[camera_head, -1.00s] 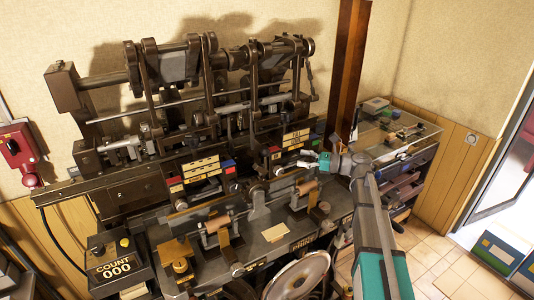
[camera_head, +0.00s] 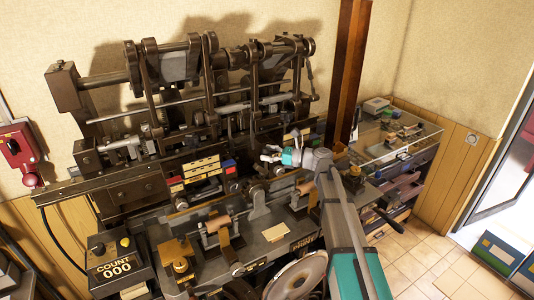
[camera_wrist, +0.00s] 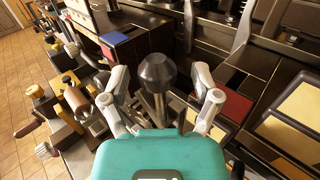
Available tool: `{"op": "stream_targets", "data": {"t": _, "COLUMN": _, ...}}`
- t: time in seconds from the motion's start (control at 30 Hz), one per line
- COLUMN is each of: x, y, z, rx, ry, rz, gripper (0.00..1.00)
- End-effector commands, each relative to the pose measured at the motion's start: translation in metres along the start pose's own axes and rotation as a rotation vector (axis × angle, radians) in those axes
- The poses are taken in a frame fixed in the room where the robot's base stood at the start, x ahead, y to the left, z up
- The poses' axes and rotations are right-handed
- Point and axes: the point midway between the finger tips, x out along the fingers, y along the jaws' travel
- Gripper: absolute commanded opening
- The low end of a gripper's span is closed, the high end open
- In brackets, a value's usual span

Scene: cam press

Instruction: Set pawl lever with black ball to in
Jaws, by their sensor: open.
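The pawl lever's black ball (camera_wrist: 157,72) stands on a grey rod (camera_wrist: 159,106) in the middle of the wrist view. My gripper (camera_wrist: 160,80) is open, with one finger on each side of the ball and rod. Gaps show between the fingers and the ball, and nothing is held. In the head view my gripper (camera_head: 267,154) reaches over the middle of the press from the right. There the ball cannot be made out clearly near the fingers.
A blue-topped block (camera_wrist: 121,34) stands left of the ball in the wrist view, and a red plate (camera_wrist: 227,103) lies to the right. The dark machine frame (camera_head: 180,85) rises behind. Copper-coloured rollers (camera_head: 217,223) and a handwheel (camera_head: 297,277) are in front.

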Motion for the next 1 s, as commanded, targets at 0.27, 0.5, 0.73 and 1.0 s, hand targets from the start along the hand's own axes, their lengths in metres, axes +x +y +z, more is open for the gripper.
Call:
{"op": "stream_targets", "data": {"t": 0.27, "x": 0.0078, "y": 0.0002, "z": 0.0000, "rx": 0.000, "ry": 0.000, "rz": 0.000, "gripper": 0.80}}
{"op": "stream_targets", "data": {"t": 0.5, "x": 0.0074, "y": 0.0001, "z": 0.0000, "rx": 0.000, "ry": 0.000, "rz": 0.000, "gripper": 0.70}}
{"op": "stream_targets", "data": {"t": 0.73, "x": 0.0072, "y": 0.0000, "z": 0.0000, "rx": 0.000, "ry": 0.000, "rz": 0.000, "gripper": 0.28}}
{"op": "stream_targets", "data": {"t": 1.0, "x": 0.0012, "y": -0.0013, "z": 0.0002, "rx": 0.000, "ry": -0.001, "rz": -0.001, "gripper": 0.00}}
